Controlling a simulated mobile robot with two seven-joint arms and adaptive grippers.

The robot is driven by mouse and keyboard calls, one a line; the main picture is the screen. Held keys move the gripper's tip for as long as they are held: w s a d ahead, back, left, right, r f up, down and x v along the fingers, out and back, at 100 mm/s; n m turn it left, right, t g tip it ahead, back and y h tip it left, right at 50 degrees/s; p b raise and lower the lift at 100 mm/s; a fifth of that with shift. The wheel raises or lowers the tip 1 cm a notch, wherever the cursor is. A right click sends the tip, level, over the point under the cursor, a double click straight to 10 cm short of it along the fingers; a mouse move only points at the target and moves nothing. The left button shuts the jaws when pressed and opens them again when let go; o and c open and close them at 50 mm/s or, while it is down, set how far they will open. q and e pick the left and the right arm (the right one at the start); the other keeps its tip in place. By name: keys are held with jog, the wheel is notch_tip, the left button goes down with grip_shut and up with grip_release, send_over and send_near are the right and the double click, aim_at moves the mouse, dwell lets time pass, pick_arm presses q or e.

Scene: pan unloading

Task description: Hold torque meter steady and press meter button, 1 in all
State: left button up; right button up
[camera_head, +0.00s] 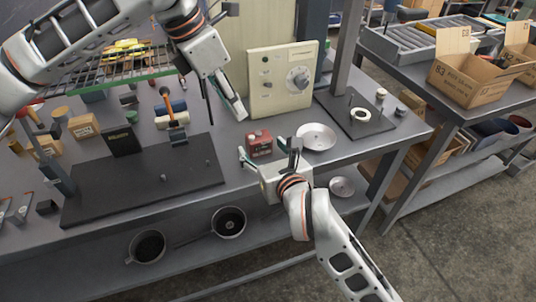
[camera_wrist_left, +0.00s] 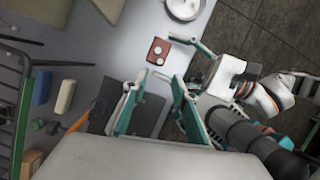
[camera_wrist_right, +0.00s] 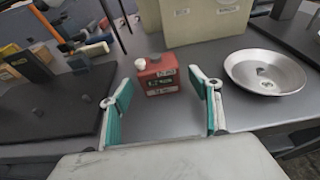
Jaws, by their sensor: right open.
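The torque meter appears to be the small red box (camera_head: 259,143) upright on the grey table. In the right wrist view the red box (camera_wrist_right: 158,76) has a white round knob or button on its top left and a label on its front. My right gripper (camera_head: 268,154) is open, its fingers apart on the near side of the red box, which shows between and just beyond the fingertips. My left gripper (camera_head: 238,108) is above and behind the box, in front of the cream panel. In the left wrist view its fingers (camera_wrist_left: 155,86) are apart and empty, with the red box (camera_wrist_left: 158,50) beyond them.
The cream panel (camera_head: 265,100) with a dial stands behind. A shallow metal dish (camera_head: 317,137) is close on the right. Pans (camera_head: 228,222) sit on the lower shelf.

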aim_at(262, 148)
jog(key=shift+x, duration=1.8)
jog(key=c, duration=1.4)
pick_arm(q)
grip_shut()
